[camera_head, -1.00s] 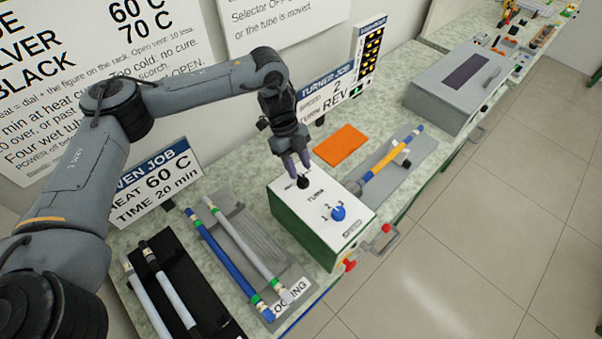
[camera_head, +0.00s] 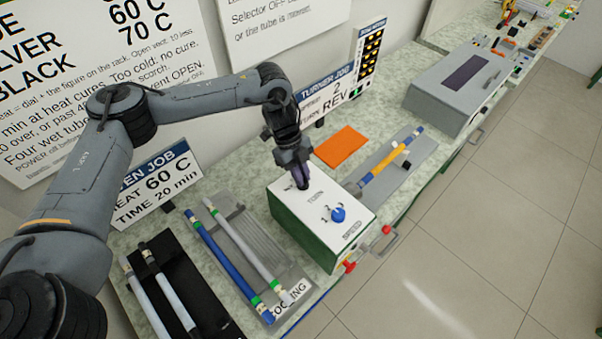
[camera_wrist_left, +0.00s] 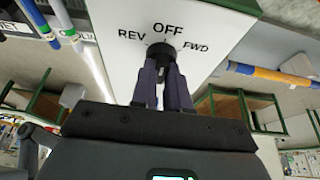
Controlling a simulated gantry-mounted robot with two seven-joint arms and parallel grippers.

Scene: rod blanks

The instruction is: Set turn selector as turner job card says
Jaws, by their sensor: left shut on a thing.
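The turner box (camera_head: 286,215), white on top with green sides, stands on the bench. The black turn selector (camera_wrist_left: 161,49) is on its top face, with REV, OFF and FWD lettered around it in the left wrist view. My left gripper (camera_head: 302,186) is shut on the selector from above; its purple fingers show in the left wrist view (camera_wrist_left: 162,72). The fingers hide most of the selector, so its pointing direction cannot be told. The turner job card (camera_head: 327,95) behind reads 2 and REV. A blue speed dial (camera_head: 338,215) sits on the box. My right gripper is not in view.
Left of the box lie a grey cooling rack (camera_head: 262,246) with rods and a black rack (camera_head: 188,275) with rods. An orange pad (camera_head: 339,146) and a grey tray (camera_head: 413,158) with a yellow-blue rod are on the right.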

